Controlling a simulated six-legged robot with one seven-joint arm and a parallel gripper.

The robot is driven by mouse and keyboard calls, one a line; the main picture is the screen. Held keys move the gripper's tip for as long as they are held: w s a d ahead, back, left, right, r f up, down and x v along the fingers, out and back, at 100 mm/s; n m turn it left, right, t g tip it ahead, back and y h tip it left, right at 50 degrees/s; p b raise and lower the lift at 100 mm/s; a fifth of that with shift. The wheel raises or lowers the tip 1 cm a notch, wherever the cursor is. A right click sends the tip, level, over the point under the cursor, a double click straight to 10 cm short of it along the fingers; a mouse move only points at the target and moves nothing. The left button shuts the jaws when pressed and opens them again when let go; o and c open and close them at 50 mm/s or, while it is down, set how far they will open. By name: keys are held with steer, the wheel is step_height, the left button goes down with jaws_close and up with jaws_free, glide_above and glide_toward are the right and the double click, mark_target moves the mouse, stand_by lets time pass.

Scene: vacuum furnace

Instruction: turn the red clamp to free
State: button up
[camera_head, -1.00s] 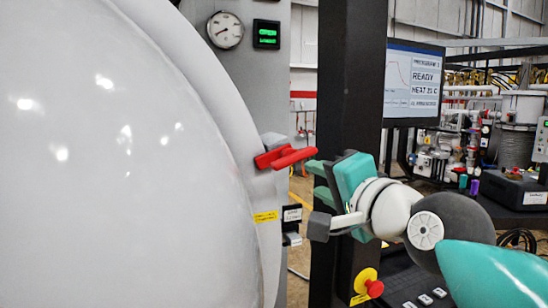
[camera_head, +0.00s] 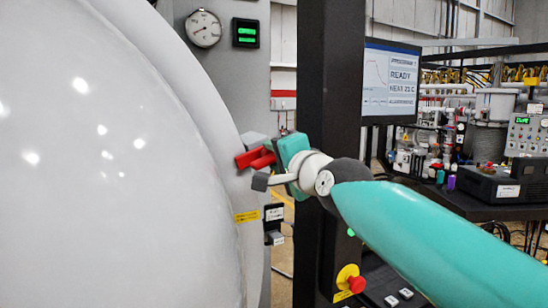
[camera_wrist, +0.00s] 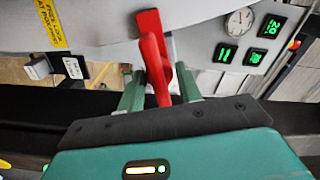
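The red clamp (camera_head: 256,158) sits at the edge of the big pale domed door, on the grey furnace front. In the wrist view the red clamp (camera_wrist: 155,66) shows as a red block with a long handle pointing toward my gripper. My gripper (camera_wrist: 160,84) has its two green fingers on either side of the handle, with the handle's end between them. The fingers look apart, and no firm grip shows. In the head view my gripper (camera_head: 276,152) is right at the clamp, and its palm and fingers partly hide the handle.
A dark upright post (camera_head: 330,90) stands close behind my arm. A yellow-backed red stop button (camera_head: 350,281) is low on it. A small latch box (camera_head: 274,225) with labels sits below the clamp. A gauge (camera_head: 203,28) and green display (camera_head: 245,32) are above.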

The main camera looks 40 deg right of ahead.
steer(key=shift+w+f, duration=0.1)
steer(key=shift+w, duration=0.35)
steer(key=shift+s, duration=0.15)
jaws_close()
